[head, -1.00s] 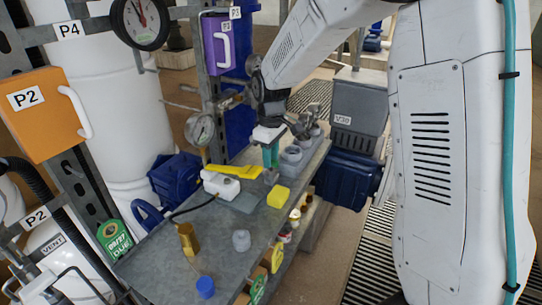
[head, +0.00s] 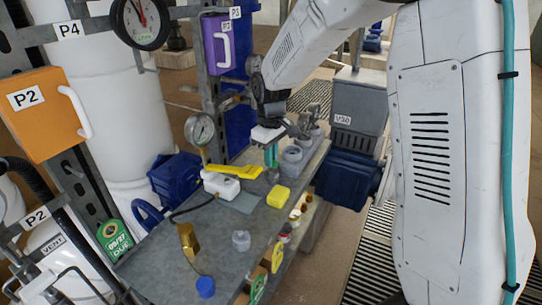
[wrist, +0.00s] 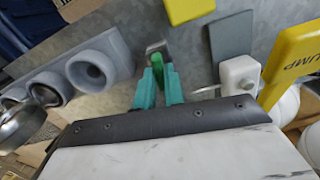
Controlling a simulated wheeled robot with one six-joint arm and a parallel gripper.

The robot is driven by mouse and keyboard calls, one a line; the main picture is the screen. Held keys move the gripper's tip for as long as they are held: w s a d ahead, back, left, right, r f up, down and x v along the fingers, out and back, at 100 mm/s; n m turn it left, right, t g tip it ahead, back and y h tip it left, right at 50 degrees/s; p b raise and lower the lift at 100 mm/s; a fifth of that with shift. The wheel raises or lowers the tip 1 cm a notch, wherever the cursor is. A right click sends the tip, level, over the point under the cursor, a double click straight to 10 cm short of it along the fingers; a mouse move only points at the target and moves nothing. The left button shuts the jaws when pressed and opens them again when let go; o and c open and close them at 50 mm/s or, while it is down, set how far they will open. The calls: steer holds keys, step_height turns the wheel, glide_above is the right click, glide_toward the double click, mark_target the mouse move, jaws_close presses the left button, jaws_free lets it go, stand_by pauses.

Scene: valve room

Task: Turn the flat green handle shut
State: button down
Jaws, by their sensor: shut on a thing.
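The flat green handle (wrist: 157,66) shows in the wrist view as a small green piece between my fingertips, by a grey metal fitting on the bench. My gripper (wrist: 159,84) has teal fingers and is shut on the handle. In the head view my gripper (head: 271,156) points down at the far part of the bench. There its fingers hide the handle, so I cannot tell the handle's angle.
A yellow lever (head: 235,171) on a white body (head: 220,184) lies left of my gripper. A yellow block (head: 278,196) sits nearer. A grey cup holder (head: 293,158) stands close on the right. Gauges, a brass piece (head: 187,238) and a blue cap (head: 205,286) are further left and nearer.

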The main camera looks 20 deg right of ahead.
steer(key=m, duration=1.2)
steer(key=shift+m, duration=2.1)
steer(key=c, duration=1.5)
jaws_free()
